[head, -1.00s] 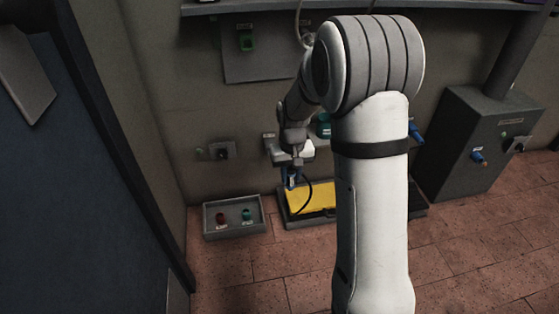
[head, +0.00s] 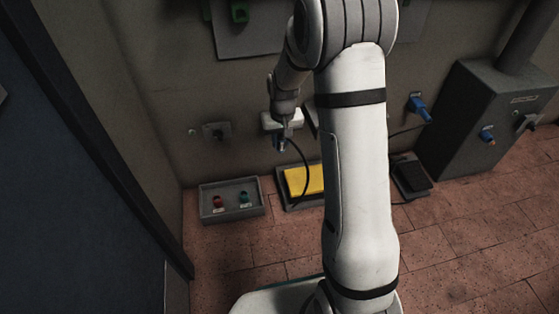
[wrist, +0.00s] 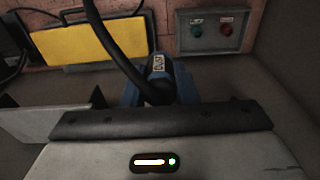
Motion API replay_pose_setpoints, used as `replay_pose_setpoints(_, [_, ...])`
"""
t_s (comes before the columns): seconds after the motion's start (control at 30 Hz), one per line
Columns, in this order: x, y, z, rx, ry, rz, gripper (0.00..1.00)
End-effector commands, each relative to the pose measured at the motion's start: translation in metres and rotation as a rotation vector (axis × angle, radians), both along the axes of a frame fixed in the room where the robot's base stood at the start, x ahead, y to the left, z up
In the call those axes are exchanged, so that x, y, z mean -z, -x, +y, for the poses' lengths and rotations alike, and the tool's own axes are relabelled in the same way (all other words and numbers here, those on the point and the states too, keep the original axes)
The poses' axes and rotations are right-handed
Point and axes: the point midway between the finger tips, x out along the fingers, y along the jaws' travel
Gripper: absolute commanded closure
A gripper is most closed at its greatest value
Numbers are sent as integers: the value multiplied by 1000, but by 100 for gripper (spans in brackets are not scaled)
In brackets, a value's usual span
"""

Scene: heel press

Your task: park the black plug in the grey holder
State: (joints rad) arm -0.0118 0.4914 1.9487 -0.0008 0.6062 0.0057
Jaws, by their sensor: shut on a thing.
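My gripper (head: 282,138) hangs in front of the back wall, above the left end of the yellow pedal. It is shut on a dark plug (wrist: 157,68) with a white label, held between blue fingers in the wrist view. A black cable (wrist: 108,45) loops up from the plug and hides part of it; the cable also hangs to the right of my gripper in the head view (head: 304,165). A grey wall fitting (head: 217,131) with a dark middle sits left of my gripper, apart from the plug. I cannot tell whether it is the grey holder.
The yellow pedal (head: 303,181) lies below my gripper. A grey tray (head: 208,214) with red and green pieces is at its left. A grey cabinet (head: 470,120) with plugs stands at the right. A dark pedal (head: 411,176) lies on the floor. My arm hides part of the wall.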

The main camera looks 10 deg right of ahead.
Motion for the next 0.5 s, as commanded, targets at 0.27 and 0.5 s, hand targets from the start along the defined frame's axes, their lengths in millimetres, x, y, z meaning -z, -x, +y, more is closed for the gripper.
replay_pose_setpoints(0.27, [87, -56, -1, 2, -2, -324, 100])
replay_pose_setpoints(0.5, [125, -81, -1, 2, -2, -627, 100])
